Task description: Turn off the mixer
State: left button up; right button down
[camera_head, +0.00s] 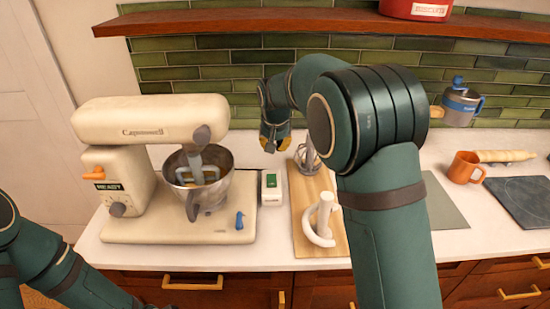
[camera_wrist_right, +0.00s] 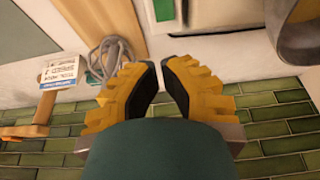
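The cream stand mixer (camera_head: 150,120) stands at the left of the counter, its head over a steel bowl (camera_head: 212,195). Its body has an orange lever (camera_head: 93,175), a small dark panel (camera_head: 110,186) that seems to read READY, and a round grey knob (camera_head: 118,209). A blue lever (camera_head: 239,220) sits on the base's right. My right gripper (camera_head: 270,144) hangs empty right of the mixer head, touching nothing visible. In the right wrist view its fingertips (camera_wrist_right: 159,63) are a little apart. My left arm shows at the lower left; its gripper is out of view.
A white box with a green top (camera_head: 271,188) stands between mixer and wooden board (camera_head: 305,215), which holds a whisk and a white tool (camera_head: 322,225). An orange mug (camera_head: 465,167) stands at right. A wooden shelf (camera_head: 330,18) runs above. My right arm hides the counter's middle.

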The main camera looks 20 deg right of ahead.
aim_at(275, 177)
jog(key=x, duration=0.6)
jog(key=b+x, duration=0.1)
jog(key=x, duration=0.4)
jog(key=shift+s+f, duration=0.1)
jog(key=shift+f, duration=1)
jog(key=shift+f, duration=0.1)
jog(key=shift+d+f, duration=0.1)
jog(key=shift+f, duration=0.2)
jog(key=shift+s+a+r, duration=0.25)
jog(key=shift+s+r, duration=0.15)
jog(key=shift+s, duration=0.1)
